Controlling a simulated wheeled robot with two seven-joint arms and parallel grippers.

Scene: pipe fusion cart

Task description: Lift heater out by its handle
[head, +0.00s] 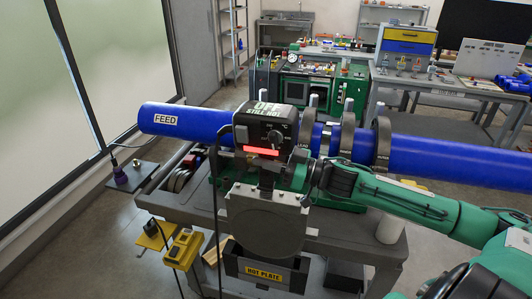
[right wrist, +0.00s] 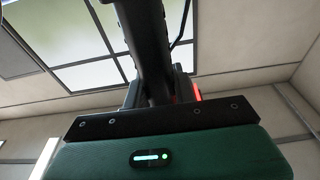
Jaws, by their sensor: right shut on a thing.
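The heater has a dark control box (head: 268,124) marked OFF STILL HOT with a red lit strip, a short dark handle (head: 267,179) below it and a round grey plate (head: 266,222) at the bottom. The plate hangs upright at the black holder (head: 264,272) labelled HOT PLATE. Its lower edge overlaps the holder; I cannot tell how deep it sits. My right gripper (head: 272,182) comes in from the right and is shut on the handle. In the right wrist view the dark handle (right wrist: 148,50) rises ahead of the gripper's green body; the fingertips are hidden. My left gripper is not in view.
A blue pipe marked FEED (head: 190,119) lies behind the heater, with another blue pipe (head: 445,160) in grey clamps (head: 382,140) to the right. A black cable (head: 217,210) hangs left of the heater. A yellow box (head: 182,249) is at the cart's left front.

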